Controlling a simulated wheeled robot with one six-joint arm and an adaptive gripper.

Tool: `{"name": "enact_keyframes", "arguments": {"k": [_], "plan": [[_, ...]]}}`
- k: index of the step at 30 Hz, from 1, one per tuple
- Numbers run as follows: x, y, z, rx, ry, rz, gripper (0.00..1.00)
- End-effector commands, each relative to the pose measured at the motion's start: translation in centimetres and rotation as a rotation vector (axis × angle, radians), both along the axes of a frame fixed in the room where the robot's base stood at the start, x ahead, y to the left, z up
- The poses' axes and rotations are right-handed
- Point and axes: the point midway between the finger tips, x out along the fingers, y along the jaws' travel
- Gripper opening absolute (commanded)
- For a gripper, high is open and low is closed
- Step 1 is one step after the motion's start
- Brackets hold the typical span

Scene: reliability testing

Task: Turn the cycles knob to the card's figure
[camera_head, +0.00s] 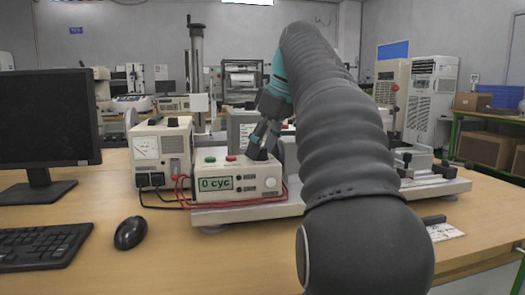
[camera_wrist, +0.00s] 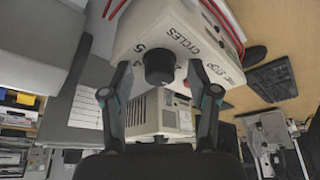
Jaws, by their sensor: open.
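The cycles knob (camera_wrist: 160,67) is a black round knob on the light control box (camera_wrist: 137,38), beside the printed word CYCLES. In the wrist view, the fingers of my open gripper (camera_wrist: 160,82) stand on either side of the knob, with a gap showing on each side. In the head view, my gripper (camera_head: 262,150) points down at the top of the control box (camera_head: 240,190) and largely hides the knob. The box's display (camera_head: 215,184) reads "0 cyc". A white card (camera_head: 445,232) lies at the right of the table; its figure is too small to read.
A green button (camera_head: 210,159) and a red button (camera_head: 231,158) sit on the box top. A power supply (camera_head: 160,150) with red and black cables stands to its left. A monitor (camera_head: 45,120), keyboard (camera_head: 45,245) and mouse (camera_head: 130,232) occupy the left. The front table is mostly clear.

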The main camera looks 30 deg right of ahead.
Motion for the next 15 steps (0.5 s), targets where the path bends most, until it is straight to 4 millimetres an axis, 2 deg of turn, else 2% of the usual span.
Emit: {"name": "enact_keyframes", "arguments": {"k": [7, 14, 15], "plan": [[0.03, 0.01, -0.02, 0.0, 0.0, 0.0, 0.6], [0.02, 0.01, -0.02, 0.0, 0.0, 0.0, 0.02], [0.02, 0.01, -0.03, 0.0, 0.0, 0.0, 0.0]]}}
